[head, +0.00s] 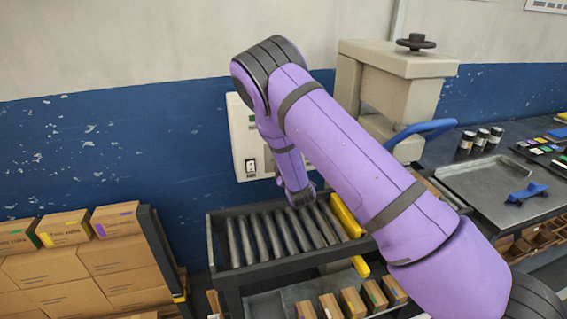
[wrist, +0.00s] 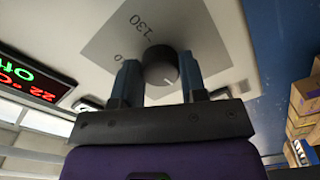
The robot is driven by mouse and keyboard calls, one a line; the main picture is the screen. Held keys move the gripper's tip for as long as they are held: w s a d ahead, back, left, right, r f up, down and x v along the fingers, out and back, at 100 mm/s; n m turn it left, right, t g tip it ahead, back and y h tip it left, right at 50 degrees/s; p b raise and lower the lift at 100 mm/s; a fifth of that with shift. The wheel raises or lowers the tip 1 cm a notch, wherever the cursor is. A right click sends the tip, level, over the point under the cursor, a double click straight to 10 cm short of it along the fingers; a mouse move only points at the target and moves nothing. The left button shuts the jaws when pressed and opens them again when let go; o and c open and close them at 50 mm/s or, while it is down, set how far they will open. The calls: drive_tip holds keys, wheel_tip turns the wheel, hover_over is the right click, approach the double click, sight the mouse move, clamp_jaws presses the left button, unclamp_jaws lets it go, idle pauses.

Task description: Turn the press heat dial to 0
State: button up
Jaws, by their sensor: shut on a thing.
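The press heat dial (wrist: 161,66) is a round black knob on a pale panel with a grey scale plate (wrist: 190,32). A light pointer mark shows on its lower right in the wrist view. The number 130 is readable at its upper left; another label is partly cut off by a finger. My gripper (wrist: 160,72) has a finger on each side of the dial and is shut on it. In the head view the pale control box (head: 240,140) hangs on the wall, and my arm hides the dial and my gripper's fingers.
A display (wrist: 30,82) with red and green characters is left of the dial. Below the box in the head view is a roller conveyor (head: 262,240) with a yellow rail (head: 346,216). Stacked cartons (head: 70,265) stand left; a beige press (head: 400,85) stands right.

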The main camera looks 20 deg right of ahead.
drive_tip(key=shift+n, duration=0.7)
drive_tip(key=o, duration=0.9)
drive_tip(key=s, duration=1)
drive_tip(key=shift+s, duration=0.4)
